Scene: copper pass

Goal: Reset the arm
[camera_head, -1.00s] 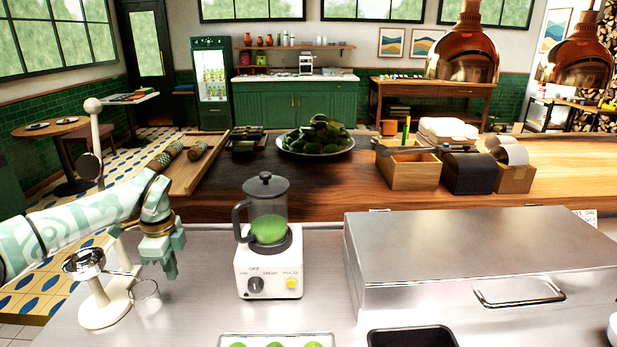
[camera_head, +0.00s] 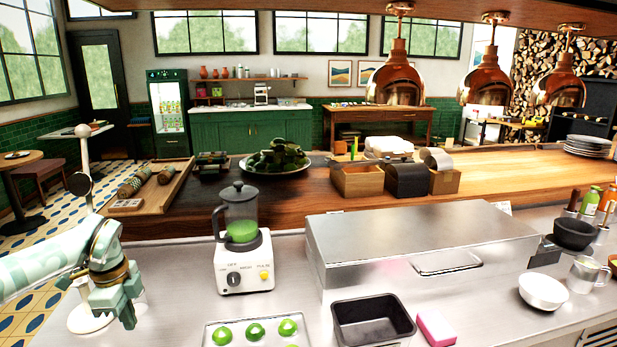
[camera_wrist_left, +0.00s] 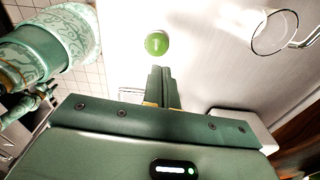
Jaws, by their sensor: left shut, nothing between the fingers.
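My left gripper (camera_head: 122,308) is at the lower left of the head view, over the steel counter and in front of a white stand base (camera_head: 82,320). Its pale green arm comes in from the left edge. In the left wrist view its two dark green fingers (camera_wrist_left: 163,88) are together with nothing between them. A small round green thing (camera_wrist_left: 156,43) lies beyond the fingertips, apart from them. My right gripper is not in view.
A blender (camera_head: 242,240) with green liquid stands right of my left gripper. A tray (camera_head: 258,332) of green halves is near the front edge. A steel box (camera_head: 420,235) and black pan (camera_head: 374,322) are farther right. A clear glass (camera_wrist_left: 272,32) shows in the wrist view.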

